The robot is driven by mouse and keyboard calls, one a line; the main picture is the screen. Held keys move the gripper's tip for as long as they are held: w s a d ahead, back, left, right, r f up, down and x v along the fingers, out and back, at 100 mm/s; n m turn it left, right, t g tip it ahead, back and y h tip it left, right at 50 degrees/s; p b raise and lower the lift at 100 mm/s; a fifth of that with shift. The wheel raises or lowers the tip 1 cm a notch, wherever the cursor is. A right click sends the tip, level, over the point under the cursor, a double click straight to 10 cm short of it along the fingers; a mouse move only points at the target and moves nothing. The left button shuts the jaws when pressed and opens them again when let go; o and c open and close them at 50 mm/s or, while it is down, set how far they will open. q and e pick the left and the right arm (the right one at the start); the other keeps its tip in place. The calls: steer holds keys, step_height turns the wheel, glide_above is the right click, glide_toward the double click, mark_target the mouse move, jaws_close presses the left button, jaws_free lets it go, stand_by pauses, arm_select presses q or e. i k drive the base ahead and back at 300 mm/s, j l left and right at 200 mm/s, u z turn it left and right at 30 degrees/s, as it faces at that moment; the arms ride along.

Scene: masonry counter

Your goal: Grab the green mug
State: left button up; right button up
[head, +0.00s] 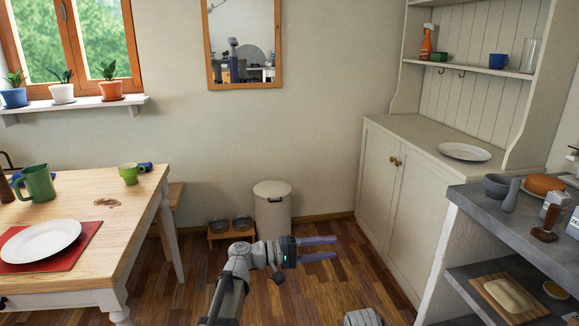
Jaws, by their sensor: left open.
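Two green vessels stand on the wooden table at the left. One is a larger, darker green mug or jug (38,184) with its handle on the left. The other is a smaller lime-green cup (130,174) near the table's far right corner. My left gripper (336,247) is open and empty, over the floor right of the table and well apart from both. Its fingers point to the right, away from the table. My right gripper is not in view.
The table (95,184) also holds a white plate (41,240) on a red mat (84,237) and a blue item behind the lime cup. A bin (272,211) and a bowl stand (218,235) are by the wall. A masonry counter (480,206) is at right; open floor lies between.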

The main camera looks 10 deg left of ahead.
mark_target(129, 171)
steer(key=i+j+u, duration=0.1)
steer(key=i+u, duration=0.75)
steer(key=i+l+u, duration=0.1)
steer(key=i+u, duration=0.3)
steer(key=i+l+u, duration=0.25)
steer(key=u, duration=0.2)
steer(key=i+l+u, duration=0.15)
steer(key=i, duration=0.3)
steer(key=i+l+u, duration=0.1)
steer(key=i, duration=0.3)
